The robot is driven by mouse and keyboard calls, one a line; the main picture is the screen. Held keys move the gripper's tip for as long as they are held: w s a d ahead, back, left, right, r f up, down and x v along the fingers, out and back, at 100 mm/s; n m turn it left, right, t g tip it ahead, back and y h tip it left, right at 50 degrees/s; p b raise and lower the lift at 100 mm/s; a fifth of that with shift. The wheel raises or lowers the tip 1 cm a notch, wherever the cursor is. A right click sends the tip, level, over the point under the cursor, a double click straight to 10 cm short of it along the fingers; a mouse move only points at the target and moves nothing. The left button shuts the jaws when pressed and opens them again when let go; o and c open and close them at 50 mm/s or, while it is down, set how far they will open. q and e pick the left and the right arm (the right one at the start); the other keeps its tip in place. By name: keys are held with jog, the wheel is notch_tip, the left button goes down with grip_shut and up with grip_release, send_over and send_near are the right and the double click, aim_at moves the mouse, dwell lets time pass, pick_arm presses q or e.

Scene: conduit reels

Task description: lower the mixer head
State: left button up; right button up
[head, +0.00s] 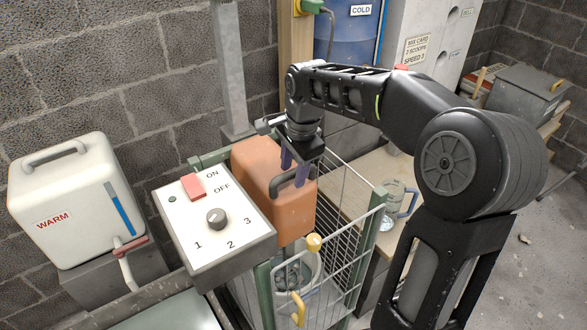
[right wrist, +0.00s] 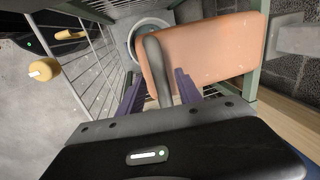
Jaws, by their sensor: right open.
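The mixer head is an orange block (head: 262,170) on a grey post (head: 228,70), above a grey bowl (head: 309,268) in a wire cage. It has a dark curved handle (head: 279,182) on its front. My right gripper (head: 295,168) is at this handle, with its purple fingers open. In the right wrist view the handle (right wrist: 156,62) runs between the two fingers of the gripper (right wrist: 160,90), with gaps beside it. The orange head (right wrist: 210,52) lies just beyond, and part of the bowl (right wrist: 147,26) shows behind it. My left gripper is not in view.
A control box (head: 220,235) with a red switch and a dial stands left of the head. The cage gate (head: 335,255) with a yellow knob (head: 314,242) is in front. A white WARM tank (head: 70,200) is at left. A glass jug (head: 395,203) stands on the bench at right.

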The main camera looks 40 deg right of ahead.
notch_tip(320, 180, up, 8)
jog(key=s, duration=0.1)
jog(key=shift+s+f, duration=0.15)
jog(key=shift+s, duration=0.1)
jog(key=shift+f, duration=0.1)
dwell(0.6)
